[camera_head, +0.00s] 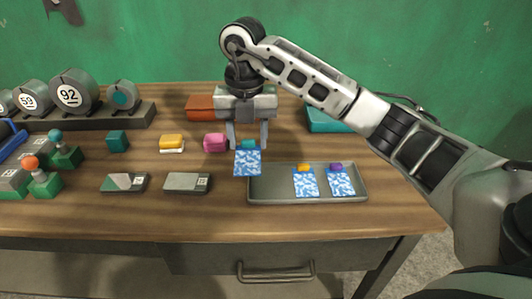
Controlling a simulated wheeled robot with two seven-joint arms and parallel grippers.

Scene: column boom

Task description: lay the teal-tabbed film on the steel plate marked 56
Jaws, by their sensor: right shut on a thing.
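My right gripper (247,146) comes down from above and is shut on the teal-tabbed film (247,163). The film is a blue-and-white patterned sheet hanging below the fingers, near the left end of the grey tray (308,200). Two flat grey plates lie to its left, the nearer one (187,184) and a farther one with a two-tone face (125,183). Each has a small pale label at its right end, too small to read, so I cannot tell which is 56. My left gripper is not in view.
The tray holds an orange-tabbed film (305,183) and a purple-tabbed film (341,182). Pink (215,142), yellow (172,142) and teal (117,141) blocks stand behind the plates. Grey rolls marked 92 (70,92) and 59 (29,98) stand at back left. The front wood is clear.

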